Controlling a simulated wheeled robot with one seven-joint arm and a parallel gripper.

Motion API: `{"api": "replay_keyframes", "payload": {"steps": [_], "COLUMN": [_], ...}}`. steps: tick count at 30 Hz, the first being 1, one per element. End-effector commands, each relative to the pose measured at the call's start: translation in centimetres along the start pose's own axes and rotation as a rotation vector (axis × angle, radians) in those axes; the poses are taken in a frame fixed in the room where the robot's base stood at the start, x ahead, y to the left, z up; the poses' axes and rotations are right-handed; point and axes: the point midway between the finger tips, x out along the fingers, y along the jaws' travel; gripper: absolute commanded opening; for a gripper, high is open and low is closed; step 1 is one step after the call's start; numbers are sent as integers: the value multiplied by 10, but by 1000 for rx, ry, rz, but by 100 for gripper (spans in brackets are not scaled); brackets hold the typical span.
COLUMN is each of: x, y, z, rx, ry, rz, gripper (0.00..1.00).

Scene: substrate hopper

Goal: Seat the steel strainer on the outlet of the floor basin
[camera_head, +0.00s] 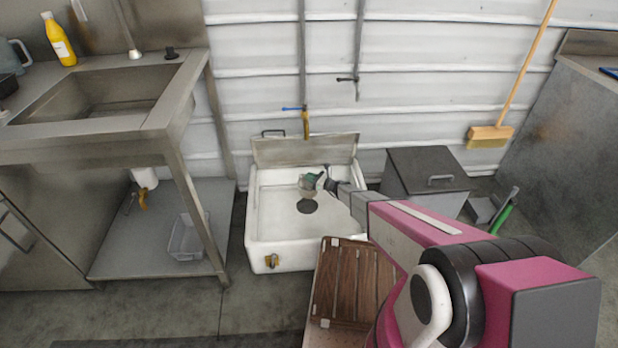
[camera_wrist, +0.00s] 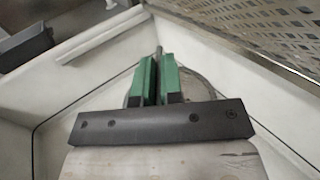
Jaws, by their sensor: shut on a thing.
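The white floor basin (camera_head: 254,222) stands on the floor against the back wall. Its outlet (camera_head: 307,206) is a dark round spot in the basin floor. My gripper (camera_head: 314,181) is inside the basin area, behind the outlet in the head view. Its green fingers (camera_wrist: 160,76) are close together, shut on a thin upright part of the steel strainer. The strainer (camera_wrist: 205,86) shows as a grey round rim behind the fingers in the wrist view, mostly hidden by them. In the head view it is small, and I cannot tell whether it touches the basin.
A metal grate lid (camera_head: 290,151) stands raised at the basin's back. A tap (camera_head: 306,124) hangs above. A slatted wooden board (camera_head: 350,283) is at the basin's front right, a lidded grey bin (camera_head: 425,170) to its right, and the steel sink table (camera_head: 187,115) to the left.

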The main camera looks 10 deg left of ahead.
Motion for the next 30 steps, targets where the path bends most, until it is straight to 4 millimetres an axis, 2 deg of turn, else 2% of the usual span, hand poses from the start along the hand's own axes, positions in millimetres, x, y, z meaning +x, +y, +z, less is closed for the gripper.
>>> {"api": "replay_keyframes", "payload": {"steps": [3,14,30], "x": [6,8,8], "y": [3,4,3], "z": [-10,-25,-76], "rx": [1,1,1], "ry": [1,2,2], "rz": [4,4,4], "gripper": [0,0,0]}}
